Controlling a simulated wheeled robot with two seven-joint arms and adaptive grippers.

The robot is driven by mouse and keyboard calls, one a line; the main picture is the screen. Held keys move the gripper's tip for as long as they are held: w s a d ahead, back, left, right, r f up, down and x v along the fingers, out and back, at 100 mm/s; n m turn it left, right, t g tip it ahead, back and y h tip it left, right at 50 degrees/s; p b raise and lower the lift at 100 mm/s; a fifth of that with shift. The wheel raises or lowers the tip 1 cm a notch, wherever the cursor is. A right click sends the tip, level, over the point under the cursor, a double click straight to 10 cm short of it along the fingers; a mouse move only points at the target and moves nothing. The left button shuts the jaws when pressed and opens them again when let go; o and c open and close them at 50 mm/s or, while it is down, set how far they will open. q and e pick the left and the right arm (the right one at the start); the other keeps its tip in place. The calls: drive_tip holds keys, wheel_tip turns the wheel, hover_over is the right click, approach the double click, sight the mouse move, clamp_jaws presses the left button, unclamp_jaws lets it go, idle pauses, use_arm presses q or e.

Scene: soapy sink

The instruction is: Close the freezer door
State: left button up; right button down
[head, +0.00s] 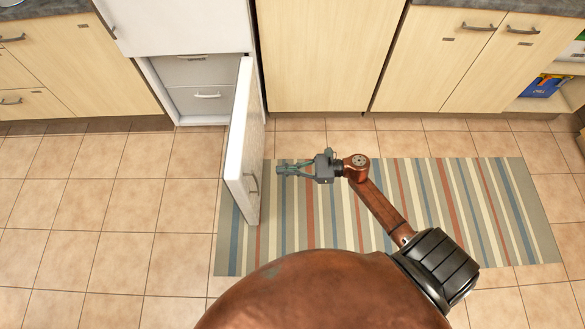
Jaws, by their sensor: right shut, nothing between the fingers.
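The white freezer door (240,135) stands wide open. It is hinged on the right side of the freezer opening and swings out over the floor. Inside the freezer (205,105) a drawer front with a handle shows. My right gripper (281,169) is shut and empty, just right of the door's outer face near its free end and handle. A small gap seems to lie between the fingertips and the door. My left gripper is not in view.
A striped rug (480,215) lies on the tiled floor under my right arm. Wooden cabinets (330,55) line the back. An open shelf (545,95) is at the far right. The tiled floor left of the door is clear.

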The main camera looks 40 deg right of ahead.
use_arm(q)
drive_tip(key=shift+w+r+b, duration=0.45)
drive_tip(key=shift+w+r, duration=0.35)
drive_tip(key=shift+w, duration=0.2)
use_arm(e)
drive_tip(key=x, duration=0.7)
drive_tip(key=shift+w+a, duration=0.25)
drive_tip(key=shift+f, duration=0.1)
